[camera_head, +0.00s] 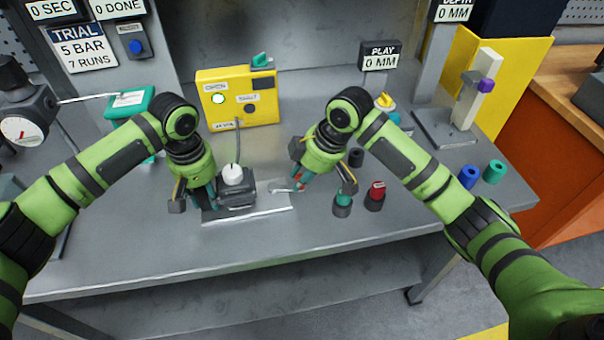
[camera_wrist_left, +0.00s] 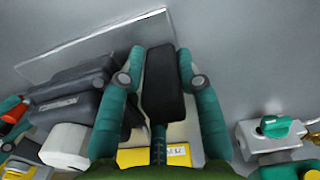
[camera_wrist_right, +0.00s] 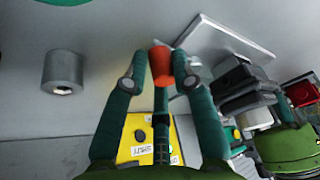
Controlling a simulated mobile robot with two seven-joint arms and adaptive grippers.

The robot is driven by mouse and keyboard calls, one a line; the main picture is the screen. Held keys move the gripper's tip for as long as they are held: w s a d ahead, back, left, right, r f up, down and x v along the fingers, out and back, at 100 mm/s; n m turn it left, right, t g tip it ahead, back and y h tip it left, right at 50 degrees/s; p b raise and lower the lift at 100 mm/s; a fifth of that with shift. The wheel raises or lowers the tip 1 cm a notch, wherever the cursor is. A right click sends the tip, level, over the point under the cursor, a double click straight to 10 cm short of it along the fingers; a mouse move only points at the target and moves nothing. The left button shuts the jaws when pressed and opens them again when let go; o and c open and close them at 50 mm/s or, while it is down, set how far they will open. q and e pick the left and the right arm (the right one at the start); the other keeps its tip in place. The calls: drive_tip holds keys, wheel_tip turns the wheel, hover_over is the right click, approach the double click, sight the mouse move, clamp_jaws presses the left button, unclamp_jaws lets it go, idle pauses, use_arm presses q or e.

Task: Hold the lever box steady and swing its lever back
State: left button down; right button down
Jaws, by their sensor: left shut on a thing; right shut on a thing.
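The lever box (camera_head: 238,192) is a dark grey block with a white cap on top, standing on a pale plate (camera_head: 222,217) at the middle of the bench. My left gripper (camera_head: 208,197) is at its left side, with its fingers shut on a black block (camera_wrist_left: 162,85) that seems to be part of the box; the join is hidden. The lever box (camera_wrist_left: 75,103) also shows beside the left fingers. My right gripper (camera_head: 299,183) is right of the box, shut on the lever's red-orange knob (camera_wrist_right: 160,66). Most of the lever is hidden by the fingers.
A yellow control box (camera_head: 240,97) stands behind, with a grey hose running towards the lever box. Cups with a teal part (camera_head: 343,203) and a red part (camera_head: 376,194) stand close to my right gripper. The bench front (camera_head: 190,250) is clear.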

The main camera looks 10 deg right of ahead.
drive_tip(key=s+m, duration=0.1)
drive_tip(key=s+a+m+t, duration=0.1)
drive_tip(key=m, duration=0.1)
drive_tip(key=shift+s+h, duration=0.1)
drive_tip(key=shift+h, duration=0.2)
drive_tip(key=m, duration=0.1)
drive_tip(key=s+a+m, duration=0.1)
drive_tip(key=m+t+h, duration=0.1)
drive_tip(key=m, duration=0.1)
drive_tip(key=shift+s+a, duration=0.35)
drive_tip(key=a+m, duration=0.1)
drive_tip(key=s+a+m+h, duration=0.1)
drive_tip(key=m, duration=0.1)
drive_tip(key=shift+m+t, duration=0.3)
drive_tip(key=shift+a+m+h, duration=0.4)
drive_tip(key=shift+m+h, duration=0.05)
drive_tip(key=shift+m, duration=0.45)
drive_tip(key=shift+a+m+h, duration=0.4)
drive_tip(key=shift+m+h, duration=0.05)
drive_tip(key=shift+m, duration=0.45)
drive_tip(key=c, duration=1.1)
unclamp_jaws()
drive_tip(key=shift+c, duration=0.2)
drive_tip(key=shift+s, duration=0.1)
drive_tip(key=shift+d, duration=0.1)
